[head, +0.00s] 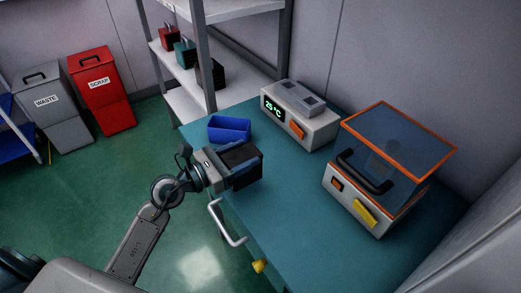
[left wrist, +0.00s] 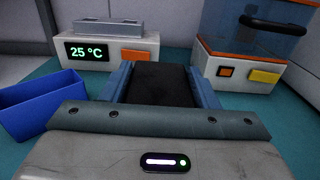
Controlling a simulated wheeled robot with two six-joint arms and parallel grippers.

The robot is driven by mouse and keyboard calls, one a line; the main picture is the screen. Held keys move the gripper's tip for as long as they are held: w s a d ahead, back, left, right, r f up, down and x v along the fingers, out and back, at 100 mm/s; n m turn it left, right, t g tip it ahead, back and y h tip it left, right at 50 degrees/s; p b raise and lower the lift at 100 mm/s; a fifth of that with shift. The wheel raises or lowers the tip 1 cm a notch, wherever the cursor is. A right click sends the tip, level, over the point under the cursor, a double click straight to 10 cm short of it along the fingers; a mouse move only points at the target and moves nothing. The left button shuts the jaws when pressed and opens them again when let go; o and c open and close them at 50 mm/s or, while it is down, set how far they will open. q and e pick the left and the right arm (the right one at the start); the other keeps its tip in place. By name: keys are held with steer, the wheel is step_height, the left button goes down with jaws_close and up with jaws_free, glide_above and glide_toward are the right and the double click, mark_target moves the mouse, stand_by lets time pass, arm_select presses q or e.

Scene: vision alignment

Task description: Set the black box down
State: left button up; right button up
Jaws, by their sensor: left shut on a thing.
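The black box (head: 246,163) is held in my left gripper (head: 241,165) over the near left part of the teal table (head: 290,200). The left gripper is shut on it, with a blue-grey finger along each side. In the left wrist view the black box (left wrist: 161,84) lies between the two fingers (left wrist: 160,88), its dark top showing. Whether its underside touches the table is hidden. My right gripper is in neither view.
An open blue bin (head: 229,129) stands just behind the gripper. A white device reading 25 °C (head: 300,118) is at the back. A machine with an orange-edged clear lid (head: 395,150) stands on the right. The table's near middle is clear. A shelf (head: 190,103) stands behind.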

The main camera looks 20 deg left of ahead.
mark_target(254, 145)
arm_select(q)
steer(key=w+d, duration=0.1)
steer(key=w, duration=0.3)
steer(key=w+d+p, duration=0.1)
steer(key=shift+w+d+f, duration=0.25)
steer(key=shift+w+d, duration=0.05)
steer(key=shift+w, duration=0.1)
steer(key=f, duration=0.3)
steer(key=shift+w+d, duration=0.15)
steer(key=shift+w, duration=0.1)
steer(key=shift+f, duration=0.3)
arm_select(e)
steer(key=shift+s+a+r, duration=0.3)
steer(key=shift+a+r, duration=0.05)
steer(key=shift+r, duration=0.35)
arm_select(q)
steer(key=shift+f, duration=0.2)
steer(key=o, duration=1.1)
steer(key=shift+c, duration=0.2)
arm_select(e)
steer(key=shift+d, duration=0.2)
